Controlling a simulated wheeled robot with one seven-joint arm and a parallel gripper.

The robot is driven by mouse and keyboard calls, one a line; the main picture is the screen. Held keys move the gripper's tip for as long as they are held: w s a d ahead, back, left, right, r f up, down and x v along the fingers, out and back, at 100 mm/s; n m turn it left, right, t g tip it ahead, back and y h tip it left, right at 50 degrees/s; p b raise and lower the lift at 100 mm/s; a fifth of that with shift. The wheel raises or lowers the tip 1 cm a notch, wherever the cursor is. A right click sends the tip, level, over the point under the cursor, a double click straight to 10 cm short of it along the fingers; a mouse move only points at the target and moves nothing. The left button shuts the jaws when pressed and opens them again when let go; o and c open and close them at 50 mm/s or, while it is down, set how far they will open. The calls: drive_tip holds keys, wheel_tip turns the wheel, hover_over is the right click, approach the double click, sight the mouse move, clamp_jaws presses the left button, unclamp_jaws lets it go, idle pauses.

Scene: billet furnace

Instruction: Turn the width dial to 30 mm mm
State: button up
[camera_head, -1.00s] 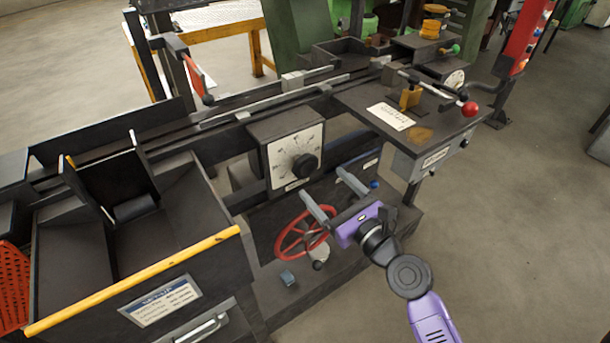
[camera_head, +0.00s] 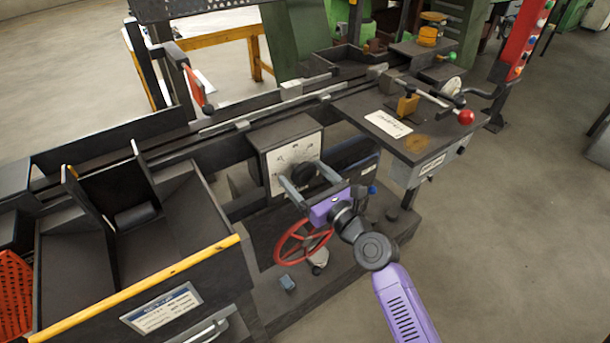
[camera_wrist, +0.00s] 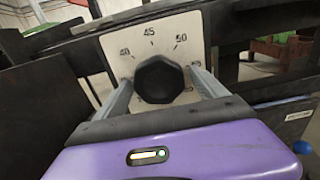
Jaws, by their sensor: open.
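The width dial is a black knob (camera_head: 304,173) on a pale square scale plate (camera_head: 282,156) on the machine's front. In the wrist view the knob (camera_wrist: 159,79) is many-sided and sits in the middle of the plate (camera_wrist: 113,43), with 40, 45 and 50 readable along the top. Lower marks are partly hidden by my fingers, and no pointer on the knob can be made out. My gripper (camera_head: 305,184) is purple with grey fingers. It is open, with one finger on each side of the knob. I cannot tell whether either finger touches it.
A red handwheel (camera_head: 303,242) stands just below my gripper. A dark table with a red-ball lever (camera_head: 466,117) is at the right. A bin with a yellow edge (camera_head: 140,287) is at the left. Open floor lies at the right.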

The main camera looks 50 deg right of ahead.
drive_tip(key=shift+c, duration=0.4)
drive_tip(key=c, duration=1.3)
